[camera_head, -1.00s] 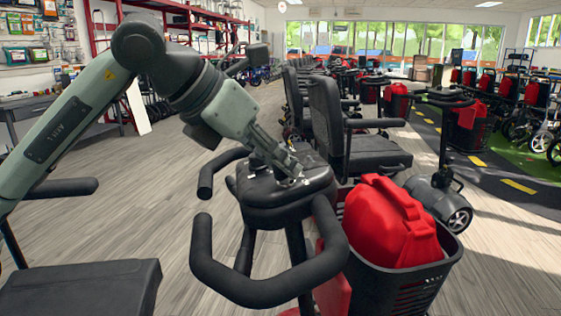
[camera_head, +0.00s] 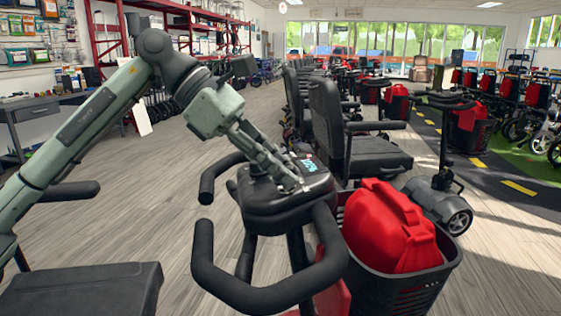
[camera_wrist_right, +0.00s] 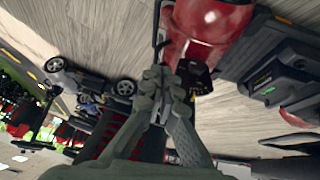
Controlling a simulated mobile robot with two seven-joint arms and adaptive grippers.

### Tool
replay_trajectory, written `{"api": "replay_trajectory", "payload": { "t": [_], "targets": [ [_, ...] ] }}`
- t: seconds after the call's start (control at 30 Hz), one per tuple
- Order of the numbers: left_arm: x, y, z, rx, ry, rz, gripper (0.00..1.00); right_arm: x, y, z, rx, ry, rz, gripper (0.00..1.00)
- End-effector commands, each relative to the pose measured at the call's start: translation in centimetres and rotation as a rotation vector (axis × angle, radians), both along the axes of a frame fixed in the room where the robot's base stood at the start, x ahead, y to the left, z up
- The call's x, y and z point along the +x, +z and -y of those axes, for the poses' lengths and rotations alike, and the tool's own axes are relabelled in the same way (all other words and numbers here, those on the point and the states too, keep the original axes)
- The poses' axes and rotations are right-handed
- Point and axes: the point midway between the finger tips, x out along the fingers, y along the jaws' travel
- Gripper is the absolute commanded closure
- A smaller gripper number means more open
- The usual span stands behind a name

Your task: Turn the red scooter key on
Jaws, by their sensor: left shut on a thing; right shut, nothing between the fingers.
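The red scooter's black console (camera_head: 285,205) stands in the middle of the head view, between its looped black handlebars (camera_head: 262,290). A bit of red body (camera_head: 335,298) shows below. My left gripper (camera_head: 297,184) comes down from the upper left, its fingertips at the console's top. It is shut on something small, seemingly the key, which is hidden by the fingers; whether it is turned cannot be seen. My right gripper (camera_wrist_right: 165,82) is shut and empty in the right wrist view, near a glossy red scooter body (camera_wrist_right: 208,30).
A black basket (camera_head: 405,290) with a red bag (camera_head: 390,225) sits right of the handlebars. A black seat (camera_head: 85,290) is at the lower left. More scooters with black seats (camera_head: 360,155) stand behind. Wooden floor is open to the left.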

Motion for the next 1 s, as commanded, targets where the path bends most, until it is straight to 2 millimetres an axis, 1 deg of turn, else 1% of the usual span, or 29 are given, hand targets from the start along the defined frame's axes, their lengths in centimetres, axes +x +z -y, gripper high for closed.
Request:
{"api": "replay_trajectory", "payload": {
  "t": [0.1, 0.2, 0.4, 0.6, 0.93, 0.97, 1.0],
  "targets": [
    [0.1, 0.2, 0.0, 0.003, -0.071, 0.011, 1.00, -1.5, -0.4, 1.2, -0.023, -0.027, -0.074, 1.00],
    [0.1, 0.2, 0.0, 0.005, -0.118, 0.019, 1.00, -2.6, -0.7, 2.0, -0.038, -0.045, -0.122, 1.00],
    [0.1, 0.1, 0.0, 0.007, -0.178, 0.031, 1.00, -4.0, -1.0, 2.9, -0.055, -0.068, -0.184, 1.00],
    [0.1, 0.1, 0.0, 0.009, -0.199, 0.034, 1.00, -4.5, -1.1, 3.2, -0.061, -0.076, -0.206, 1.00],
    [0.1, 0.0, 0.0, 0.009, -0.201, 0.035, 1.00, -4.5, -1.2, 3.2, -0.062, -0.077, -0.207, 1.00],
    [0.1, 0.0, 0.0, 0.009, -0.201, 0.034, 0.84, -4.5, -1.2, 3.2, -0.062, -0.077, -0.207, 1.00],
    [0.1, 0.0, 0.0, 0.009, -0.201, 0.034, 0.79, -4.5, -1.2, 3.2, -0.062, -0.077, -0.207, 1.00]
  ]
}}
